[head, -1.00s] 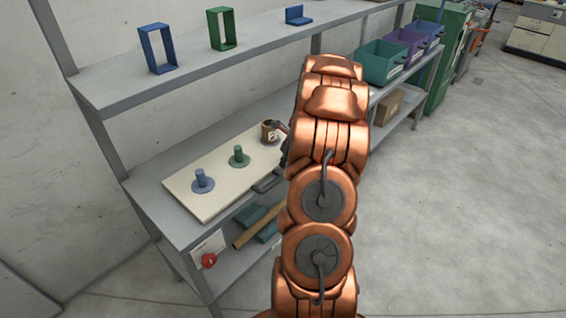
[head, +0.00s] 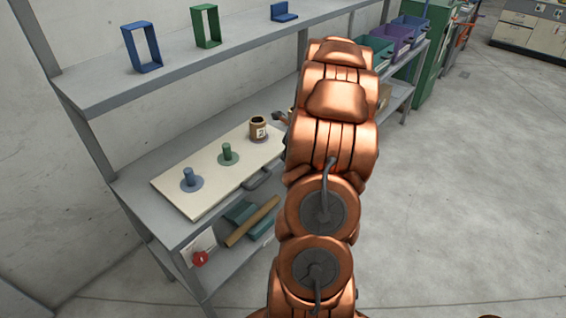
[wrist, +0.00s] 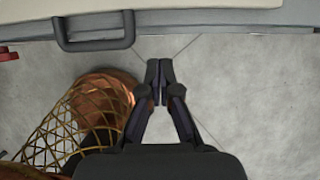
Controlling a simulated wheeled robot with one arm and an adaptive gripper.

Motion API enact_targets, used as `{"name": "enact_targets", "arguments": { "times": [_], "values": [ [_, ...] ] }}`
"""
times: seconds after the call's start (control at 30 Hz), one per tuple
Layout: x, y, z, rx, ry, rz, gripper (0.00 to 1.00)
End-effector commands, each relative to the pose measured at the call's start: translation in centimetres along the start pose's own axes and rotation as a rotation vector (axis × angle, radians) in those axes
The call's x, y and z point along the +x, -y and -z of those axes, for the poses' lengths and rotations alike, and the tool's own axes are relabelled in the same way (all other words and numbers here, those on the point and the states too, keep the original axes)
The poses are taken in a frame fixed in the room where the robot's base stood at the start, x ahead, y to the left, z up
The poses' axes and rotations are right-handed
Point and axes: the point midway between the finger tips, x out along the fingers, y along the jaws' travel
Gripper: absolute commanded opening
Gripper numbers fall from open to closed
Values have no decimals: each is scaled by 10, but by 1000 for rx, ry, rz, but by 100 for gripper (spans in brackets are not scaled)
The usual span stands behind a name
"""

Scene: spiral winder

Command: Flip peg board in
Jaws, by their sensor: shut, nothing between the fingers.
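The peg board (head: 203,203) is a cream panel lying on the middle shelf with its pegs up. It carries a blue peg (head: 189,177), a green peg (head: 227,152) and a third spot holding a brown cup-like roll (head: 258,128) with a white label. A dark handle (head: 257,180) sits on the board's front edge; it also shows in the wrist view (wrist: 95,45). My gripper (wrist: 160,70) is shut and empty in the wrist view, apart from the handle and to its lower right, over the floor. My arm hides most of it in the head view.
The upper shelf (head: 180,65) holds a blue frame (head: 142,48), a green frame (head: 206,26) and a blue bracket. A brown bar (head: 252,222) and teal blocks lie on the lower shelf. A red knob (head: 200,258) is at the near end. Open floor lies right.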

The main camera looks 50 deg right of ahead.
Motion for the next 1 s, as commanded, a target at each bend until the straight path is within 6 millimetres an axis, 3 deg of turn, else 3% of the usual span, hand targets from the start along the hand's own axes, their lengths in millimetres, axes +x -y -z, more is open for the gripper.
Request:
{"name": "enact_targets", "arguments": {
  "times": [0.2,0.4,1.0],
  "values": [
    [-31,1,0,-1,2,5,0],
    [-46,0,0,1,0,-1,0],
    [-51,0,0,0,-1,-1,0]
  ]
}}
